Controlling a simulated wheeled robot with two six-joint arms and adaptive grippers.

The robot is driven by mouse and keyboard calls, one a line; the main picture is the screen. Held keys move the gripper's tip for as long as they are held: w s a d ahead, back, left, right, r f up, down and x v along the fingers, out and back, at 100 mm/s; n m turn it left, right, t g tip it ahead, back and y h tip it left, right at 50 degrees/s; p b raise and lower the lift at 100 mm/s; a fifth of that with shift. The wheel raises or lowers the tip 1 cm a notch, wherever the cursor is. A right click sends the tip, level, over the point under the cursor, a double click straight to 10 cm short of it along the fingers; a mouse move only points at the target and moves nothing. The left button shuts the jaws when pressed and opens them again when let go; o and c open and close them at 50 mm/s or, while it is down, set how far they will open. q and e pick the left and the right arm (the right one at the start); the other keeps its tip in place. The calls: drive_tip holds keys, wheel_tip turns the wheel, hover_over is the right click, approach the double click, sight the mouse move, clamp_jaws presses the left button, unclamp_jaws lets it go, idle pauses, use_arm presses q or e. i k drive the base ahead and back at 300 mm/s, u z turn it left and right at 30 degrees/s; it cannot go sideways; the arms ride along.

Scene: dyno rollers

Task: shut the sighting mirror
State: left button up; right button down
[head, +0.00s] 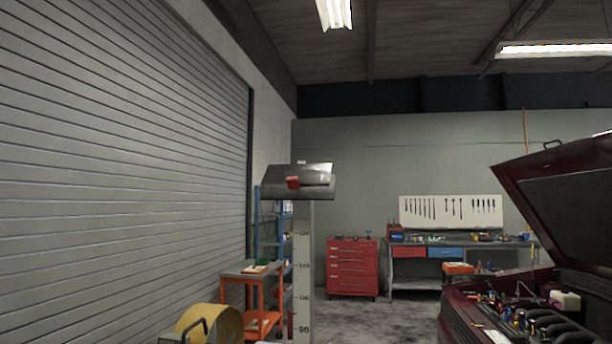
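A grey-and-dark panel with a glossy face (316,178) and a red tab (293,183) sits on top of a pale upright post with a number scale (303,265), near the middle of the head view. It looks like the sighting mirror. The panel seems tilted, but I cannot tell its exact angle or where its hinge is. The lower part of the post runs out of the picture. Neither of my grippers is in view.
A yellow reel (213,322) and an orange cart (250,295) stand left of the post, with a blue shelf (268,225) behind. A red tool cabinet (352,268) and a workbench (415,268) are at the back. A dark red car with its hood raised (570,195) fills the right. Floor (375,320) between is clear.

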sight(301, 181)
drive_tip(key=z, duration=0.3)
drive_tip(key=k, duration=0.45)
drive_tip(key=z, duration=0.65)
drive_tip(key=i, duration=0.95)
drive_tip(key=u, duration=0.6)
